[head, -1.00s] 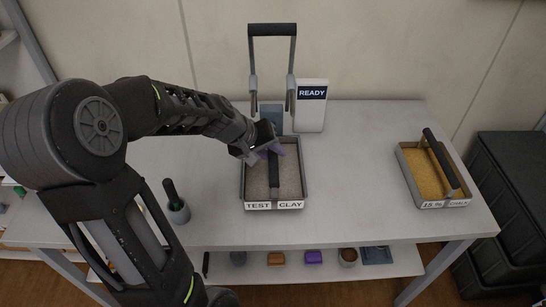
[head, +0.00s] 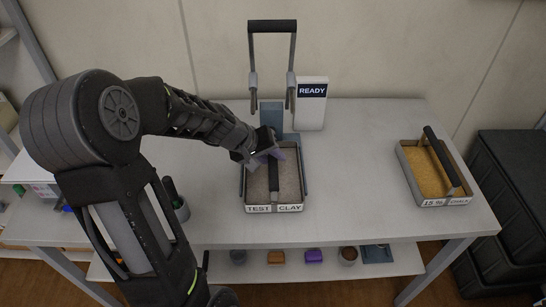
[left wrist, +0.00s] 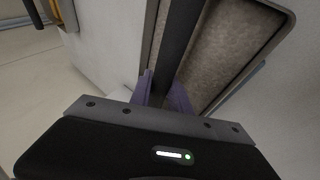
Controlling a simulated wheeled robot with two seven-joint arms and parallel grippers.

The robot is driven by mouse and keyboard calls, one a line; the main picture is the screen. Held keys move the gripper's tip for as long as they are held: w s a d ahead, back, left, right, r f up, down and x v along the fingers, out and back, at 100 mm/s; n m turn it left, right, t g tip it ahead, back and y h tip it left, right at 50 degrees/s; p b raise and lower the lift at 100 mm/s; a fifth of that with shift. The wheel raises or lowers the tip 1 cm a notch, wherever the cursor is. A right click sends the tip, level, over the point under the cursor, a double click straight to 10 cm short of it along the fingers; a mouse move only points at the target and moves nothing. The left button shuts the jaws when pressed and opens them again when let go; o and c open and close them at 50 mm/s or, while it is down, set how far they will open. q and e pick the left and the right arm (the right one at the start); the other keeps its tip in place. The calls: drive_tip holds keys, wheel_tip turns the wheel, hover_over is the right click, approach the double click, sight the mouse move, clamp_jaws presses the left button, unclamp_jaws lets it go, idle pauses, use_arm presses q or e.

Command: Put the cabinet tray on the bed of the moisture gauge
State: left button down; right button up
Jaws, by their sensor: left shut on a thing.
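The held tray (head: 288,165) has grey walls, pale grey-brown fill, a dark bar handle and front labels reading TEST and CLAY. My left gripper (head: 268,156) is shut on its handle near the back end. In the left wrist view, the purple fingers (left wrist: 163,92) are on either side of the dark handle (left wrist: 181,40). The moisture gauge (head: 271,112) stands directly behind, with an upright lever and a white READY panel (head: 312,104). The tray looks level in front of its column, with grey edges along both sides. The tray hides the bed; I cannot tell whether they touch.
A second tray (head: 430,172) with yellow fill and a 15 % label stands at the right of the white table (head: 350,195). A grey cup (head: 182,210) with a dark-handled tool is partly behind my left arm. Small items lie on the lower shelf. Dark crates (head: 510,180) stand at right.

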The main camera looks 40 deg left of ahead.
use_arm(q)
drive_tip(key=shift+f, duration=0.15)
drive_tip(key=c, duration=1.2)
unclamp_jaws()
drive_tip(key=shift+c, duration=0.2)
drive_tip(key=shift+r, duration=0.3)
drive_tip(key=p+v, duration=0.1)
drive_tip(key=v, duration=1.1)
drive_tip(key=shift+f, duration=0.1)
